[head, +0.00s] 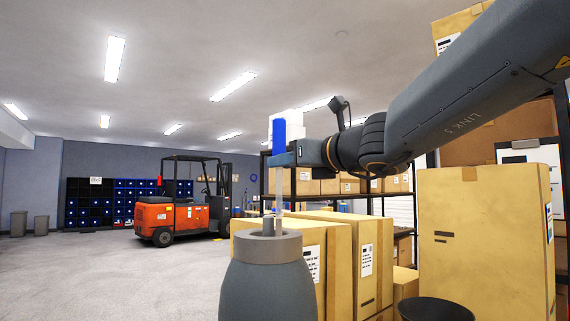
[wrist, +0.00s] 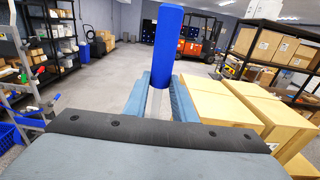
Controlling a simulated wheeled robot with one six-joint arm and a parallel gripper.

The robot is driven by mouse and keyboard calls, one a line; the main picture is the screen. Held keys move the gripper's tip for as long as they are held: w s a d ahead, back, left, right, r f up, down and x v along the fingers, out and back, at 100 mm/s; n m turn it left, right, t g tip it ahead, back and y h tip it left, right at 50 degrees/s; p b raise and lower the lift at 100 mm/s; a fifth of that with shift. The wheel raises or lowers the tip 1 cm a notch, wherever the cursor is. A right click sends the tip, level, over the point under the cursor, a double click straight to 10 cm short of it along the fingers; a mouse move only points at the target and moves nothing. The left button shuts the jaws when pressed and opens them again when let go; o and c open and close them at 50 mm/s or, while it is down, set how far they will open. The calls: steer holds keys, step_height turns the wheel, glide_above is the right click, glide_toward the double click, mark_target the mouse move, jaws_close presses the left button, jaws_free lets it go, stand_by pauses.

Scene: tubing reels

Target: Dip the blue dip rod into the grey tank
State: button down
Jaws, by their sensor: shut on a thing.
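My gripper (head: 283,158) is shut on the blue dip rod (head: 278,135), just below its blue upper part. The rod is about upright, with a thin pale shaft hanging below the jaws. In the wrist view the blue part (wrist: 168,48) stands up between the two fingers (wrist: 160,97). The grey tank (head: 268,288) stands in front of the head camera, with a lighter grey collar on top. The shaft's lower end shows close above the collar. A short grey stub stands at the opening; I cannot tell whether it belongs to the rod.
Cardboard boxes (head: 375,250) stand right behind the tank, and a tall box (head: 480,240) is farther right. A dark round rim (head: 436,309) shows at the bottom right. An orange forklift (head: 180,212) is far back. The floor at left is clear.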

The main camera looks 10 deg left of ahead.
step_height(320, 180, up, 17)
steer(key=p, duration=1.4)
stand_by(1.0)
steer(key=shift+f, duration=0.1)
stand_by(0.4)
